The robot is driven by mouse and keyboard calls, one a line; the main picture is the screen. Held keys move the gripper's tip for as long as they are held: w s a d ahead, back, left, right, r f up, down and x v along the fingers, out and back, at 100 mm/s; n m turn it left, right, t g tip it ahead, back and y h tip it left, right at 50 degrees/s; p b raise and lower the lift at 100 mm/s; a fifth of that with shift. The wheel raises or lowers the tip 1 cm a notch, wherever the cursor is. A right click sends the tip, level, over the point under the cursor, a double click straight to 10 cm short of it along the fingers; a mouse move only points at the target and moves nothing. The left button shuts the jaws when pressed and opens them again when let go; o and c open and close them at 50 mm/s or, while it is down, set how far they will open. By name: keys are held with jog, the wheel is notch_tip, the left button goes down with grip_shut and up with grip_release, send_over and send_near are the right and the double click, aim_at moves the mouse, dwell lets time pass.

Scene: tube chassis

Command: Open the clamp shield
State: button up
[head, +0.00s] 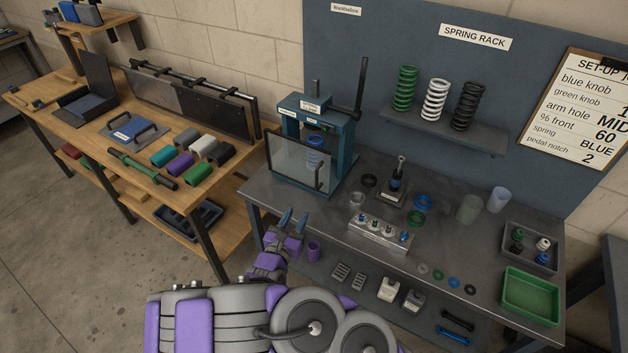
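The clamp shield (293,160) is a clear, dark-framed panel standing across the lower front of a teal clamp press (290,104) on the grey bench. A dark upright handle (319,177) is near the panel's right edge. A blue coil (315,143) shows inside the press, partly behind the panel. My gripper (293,220) is in front of the bench's left front part, below the shield in the picture. Its two blue fingers are apart with nothing visible between them. It appears clear of the shield and handle.
The grey bench holds a metal block with knobs (380,234), rings, a small stand (393,190) and a green tray (531,296). Springs stand on the shelf (445,133) behind. A wooden bench (75,118) is at left.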

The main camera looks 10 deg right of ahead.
aim_at(316, 177)
jog(key=b+x, duration=0.2)
jog(key=x, duration=1.4)
jog(key=shift+w+d+b, duration=0.1)
jog(key=shift+w+b, duration=0.05)
jog(key=shift+b, duration=0.25)
jog(key=shift+c, duration=0.2)
grip_shut()
jog(key=shift+r, duration=0.1)
